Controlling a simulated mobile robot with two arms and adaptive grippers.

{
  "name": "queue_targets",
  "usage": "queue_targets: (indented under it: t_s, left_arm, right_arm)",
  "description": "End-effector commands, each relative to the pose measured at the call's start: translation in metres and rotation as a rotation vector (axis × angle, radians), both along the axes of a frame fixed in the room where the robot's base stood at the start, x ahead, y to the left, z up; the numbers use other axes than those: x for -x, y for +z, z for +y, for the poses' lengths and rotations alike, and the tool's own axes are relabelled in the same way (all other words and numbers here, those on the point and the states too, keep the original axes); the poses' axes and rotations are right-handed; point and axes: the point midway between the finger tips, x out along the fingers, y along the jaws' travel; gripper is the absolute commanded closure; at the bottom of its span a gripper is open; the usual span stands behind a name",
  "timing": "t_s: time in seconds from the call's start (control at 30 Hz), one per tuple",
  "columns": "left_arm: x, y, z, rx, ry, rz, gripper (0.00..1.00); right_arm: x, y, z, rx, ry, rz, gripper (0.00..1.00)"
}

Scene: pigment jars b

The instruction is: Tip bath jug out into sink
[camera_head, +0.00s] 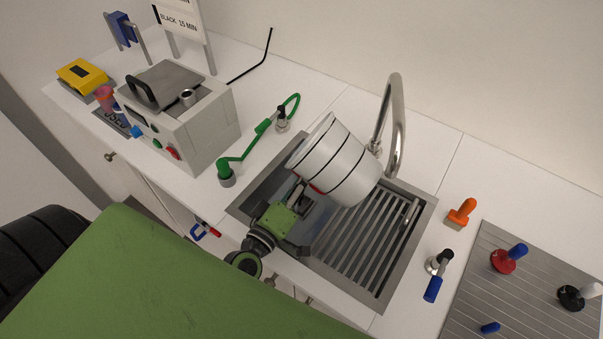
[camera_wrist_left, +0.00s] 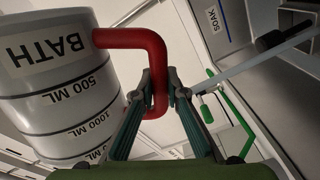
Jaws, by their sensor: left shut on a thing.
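The bath jug (camera_head: 325,162) is white with black bands and is tilted well over on its side above the sink (camera_head: 362,296). In the left wrist view the jug (camera_wrist_left: 60,85) shows its BATH label and volume marks at the left. Its red handle (camera_wrist_left: 128,38) runs between the fingers of my left gripper (camera_wrist_left: 162,88), which is shut on it. In the head view my left gripper (camera_head: 298,197) is beside the jug over the sink's near left part, with the fingertips partly hidden. The jug's inside and any flowing liquid cannot be made out. My right gripper is not in view.
A curved metal faucet (camera_head: 397,110) rises behind the sink, close to the jug. A green hose-like piece (camera_head: 262,127) and a grey box device (camera_head: 190,125) stand left. An orange-handled item (camera_head: 461,214) and a ridged board (camera_head: 520,285) with several stamps lie right.

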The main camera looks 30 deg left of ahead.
Motion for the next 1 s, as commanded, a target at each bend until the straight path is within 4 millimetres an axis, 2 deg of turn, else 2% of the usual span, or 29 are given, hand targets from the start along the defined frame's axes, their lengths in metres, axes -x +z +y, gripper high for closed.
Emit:
queue_targets:
  t_s: [1.0]
  left_arm:
    - [0.002, -0.042, -0.032, 0.478, 0.001, 0.026, 1.0]
  right_arm:
    - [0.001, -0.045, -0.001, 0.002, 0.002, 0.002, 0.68]
